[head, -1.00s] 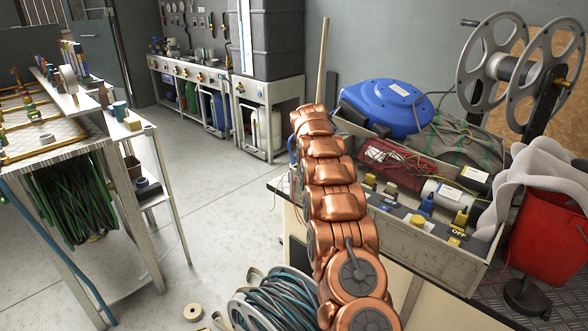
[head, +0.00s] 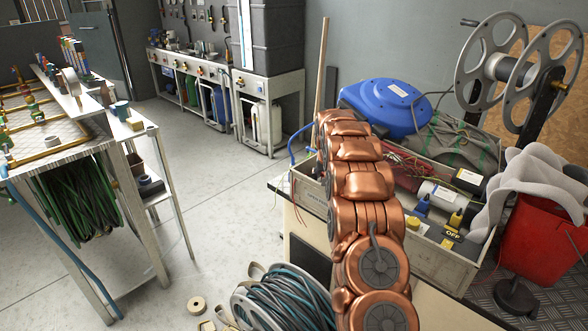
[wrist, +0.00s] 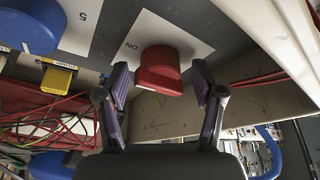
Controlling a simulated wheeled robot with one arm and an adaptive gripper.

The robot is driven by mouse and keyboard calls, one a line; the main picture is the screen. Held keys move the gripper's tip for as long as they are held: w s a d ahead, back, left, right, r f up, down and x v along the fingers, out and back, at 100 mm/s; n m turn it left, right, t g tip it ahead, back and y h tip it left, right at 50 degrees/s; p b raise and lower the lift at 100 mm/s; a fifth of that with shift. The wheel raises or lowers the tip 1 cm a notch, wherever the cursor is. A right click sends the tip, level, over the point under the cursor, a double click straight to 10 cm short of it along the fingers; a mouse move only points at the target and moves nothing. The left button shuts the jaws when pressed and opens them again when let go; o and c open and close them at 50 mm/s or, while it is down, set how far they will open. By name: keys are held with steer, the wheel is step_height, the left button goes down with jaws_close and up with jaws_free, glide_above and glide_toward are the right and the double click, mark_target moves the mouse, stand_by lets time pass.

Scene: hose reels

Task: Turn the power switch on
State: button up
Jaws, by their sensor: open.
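A red knob (wrist: 158,68), which appears to be the power switch, sits on a white label (wrist: 185,35) in the wrist view. The label reads "ON", upside down in this view. My gripper (wrist: 161,78) is open, with one dark finger on each side of the knob. The fingers look apart from it; contact cannot be made out. In the head view my copper arm reaches over the open box (head: 425,265), and hides my gripper and the red knob. An "OFF" label (head: 453,235) shows on the box's right part.
A blue knob (wrist: 30,25) beside a "5" label and a yellow plug (wrist: 60,78) are left of the fingers in the wrist view. Red wires (wrist: 45,115) lie below them. The blue reel (head: 385,107) stands behind the box. Open floor (head: 225,205) lies to the left.

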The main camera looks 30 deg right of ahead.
steer(key=n, duration=0.2)
steer(key=n+y, duration=0.1)
steer(key=n, duration=0.1)
steer(key=shift+s+d+y+p, duration=0.1)
steer(key=shift+d+y+p, duration=0.05)
steer(key=shift+y+p, duration=0.15)
steer(key=n+y, duration=0.1)
steer(key=n, duration=0.3)
steer(key=shift+d+t, duration=0.15)
steer(key=shift+t, duration=0.25)
steer(key=b+v, duration=0.1)
steer(key=v, duration=0.8)
steer(key=s+a+r+g+p, duration=0.1)
steer(key=s+a+r, duration=0.2)
steer(key=a, duration=0.4)
steer(key=s+a+r+y+p, duration=0.1)
steer(key=s+a+r, duration=0.2)
steer(key=s+a, duration=0.2)
steer(key=s+a+r+g+p, duration=0.1)
steer(key=s+a+r, duration=0.2)
steer(key=a, duration=0.7)
steer(key=shift+s+r+g+p, duration=0.25)
steer(key=shift+s+g+p, duration=0.05)
steer(key=shift+s, duration=0.7)
steer(key=shift+a, duration=0.1)
